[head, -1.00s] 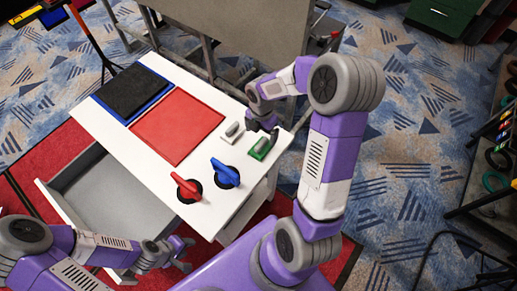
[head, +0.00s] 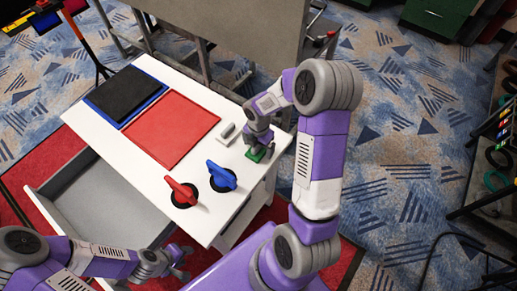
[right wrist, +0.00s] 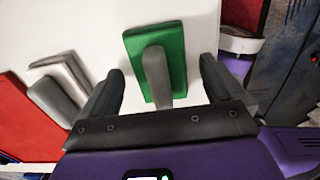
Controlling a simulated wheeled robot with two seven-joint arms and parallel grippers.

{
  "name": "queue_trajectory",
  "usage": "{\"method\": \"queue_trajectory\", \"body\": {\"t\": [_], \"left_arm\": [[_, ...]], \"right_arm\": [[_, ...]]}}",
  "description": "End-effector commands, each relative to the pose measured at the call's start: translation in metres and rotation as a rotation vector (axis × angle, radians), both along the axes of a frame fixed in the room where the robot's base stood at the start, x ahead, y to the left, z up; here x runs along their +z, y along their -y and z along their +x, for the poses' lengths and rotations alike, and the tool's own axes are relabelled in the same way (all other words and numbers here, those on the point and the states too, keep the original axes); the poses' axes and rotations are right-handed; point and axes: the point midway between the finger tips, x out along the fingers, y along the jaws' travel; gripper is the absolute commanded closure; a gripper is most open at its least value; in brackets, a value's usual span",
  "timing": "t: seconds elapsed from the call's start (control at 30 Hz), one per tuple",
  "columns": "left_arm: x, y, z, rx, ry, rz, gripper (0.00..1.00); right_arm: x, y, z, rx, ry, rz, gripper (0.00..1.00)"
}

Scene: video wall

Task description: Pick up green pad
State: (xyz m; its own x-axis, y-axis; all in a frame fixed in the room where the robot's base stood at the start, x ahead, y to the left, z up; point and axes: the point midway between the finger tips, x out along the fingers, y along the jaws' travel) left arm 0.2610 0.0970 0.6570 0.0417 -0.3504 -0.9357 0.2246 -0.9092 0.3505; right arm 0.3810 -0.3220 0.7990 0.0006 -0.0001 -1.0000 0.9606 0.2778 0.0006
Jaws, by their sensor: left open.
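The green pad (head: 255,157) lies on the right end of the white table, mostly hidden under my right gripper (head: 262,146) in the head view. In the right wrist view the green pad (right wrist: 178,43) shows as a green block with an upright grey handle (right wrist: 156,73). My right gripper (right wrist: 160,88) is open, with one finger on each side of the handle and gaps between. My left gripper (head: 184,262) is open and empty, low at the left beside the table's drawer, far from the pad.
A white pad with a grey handle (head: 225,133) lies just left of the green pad. Blue (head: 221,177) and red (head: 181,193) knobs stand near the front edge of the white table (head: 215,210). Red (head: 170,130) and black (head: 126,93) panels lie further left. An open drawer (head: 105,205) juts out.

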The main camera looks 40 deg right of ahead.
Motion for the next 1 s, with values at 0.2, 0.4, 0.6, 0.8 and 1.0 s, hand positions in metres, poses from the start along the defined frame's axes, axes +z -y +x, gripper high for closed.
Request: {"method": "queue_trajectory", "body": {"t": [0.2, 0.4, 0.6, 0.8, 1.0], "left_arm": [[0.0, 0.0, 0.0, 0.0, 0.0, 0.0, 0.57], [0.0, 0.0, 0.0, 0.0, 0.0, 0.0, 0.57], [0.001, 0.0, 0.0, 0.0, 0.0, 0.0, 0.57], [0.012, 0.0, 0.0, 0.0, 0.0, 0.0, 0.57], [0.026, 0.0, 0.0, 0.0, 0.0, 0.0, 0.57]], "right_arm": [[0.0, 0.0, 0.0, 0.0, 0.0, 0.0, 0.4], [0.001, 0.0, 0.0, 0.0, 0.0, 0.0, 0.66], [0.002, 0.0, 0.0, 0.0, 0.001, 0.0, 0.66], [0.03, 0.001, 0.001, 0.0, 0.004, -0.001, 0.66], [0.072, 0.001, 0.001, -0.001, 0.003, -0.001, 0.66]]}}
